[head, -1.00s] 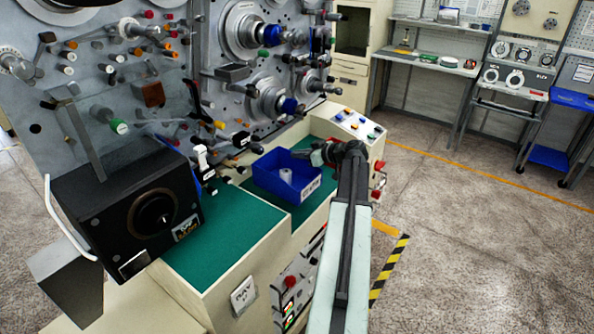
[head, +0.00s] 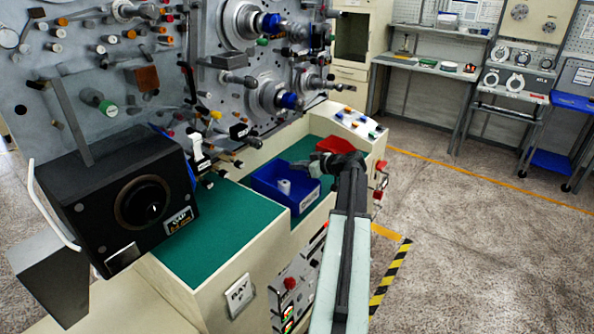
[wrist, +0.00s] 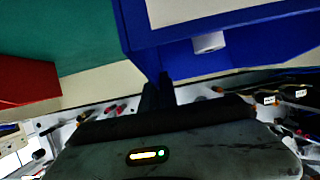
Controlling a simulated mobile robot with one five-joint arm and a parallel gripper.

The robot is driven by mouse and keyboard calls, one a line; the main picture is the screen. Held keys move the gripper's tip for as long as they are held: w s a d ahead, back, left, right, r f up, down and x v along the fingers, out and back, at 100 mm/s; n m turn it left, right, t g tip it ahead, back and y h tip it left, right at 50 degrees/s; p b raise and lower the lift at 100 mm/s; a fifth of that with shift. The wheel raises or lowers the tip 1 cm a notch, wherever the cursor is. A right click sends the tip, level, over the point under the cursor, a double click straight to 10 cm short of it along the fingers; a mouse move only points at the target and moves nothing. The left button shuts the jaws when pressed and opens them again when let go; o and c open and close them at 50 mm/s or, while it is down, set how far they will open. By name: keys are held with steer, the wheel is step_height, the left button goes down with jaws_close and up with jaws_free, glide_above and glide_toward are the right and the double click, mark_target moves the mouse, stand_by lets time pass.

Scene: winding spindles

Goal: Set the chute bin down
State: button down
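The chute bin appears to be the blue open bin (head: 306,194) with a pale label, at the green mat on the machine ledge in the head view. A white spool (head: 284,186) stands inside it. My gripper (head: 301,165) is at the bin's back right rim. In the wrist view, its dark fingers (wrist: 158,92) are close together at the bin's wall (wrist: 190,56) and look shut on it. The bin looks level and low over the mat; contact underneath is hidden.
A red bin (head: 341,144) lies behind my gripper at the ledge's far end. The machine panel with spindles (head: 250,95) rises behind. A black box with a dial (head: 120,205) stands at left. Green mat (head: 215,235) is bare in front.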

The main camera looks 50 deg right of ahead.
steer(key=shift+f, duration=0.2)
steer(key=c, duration=1.6)
jaws_free()
steer(key=shift+c, duration=0.2)
steer(key=shift+r, duration=0.2)
steer(key=shift+s+r, duration=0.25)
steer(key=p+v, duration=0.4)
steer(key=v, duration=0.6)
steer(key=shift+s+r, duration=0.2)
steer(key=shift+s, duration=0.05)
steer(key=shift+s+d+p, duration=0.1)
steer(key=shift+s+p, duration=0.2)
steer(key=shift+s, duration=0.1)
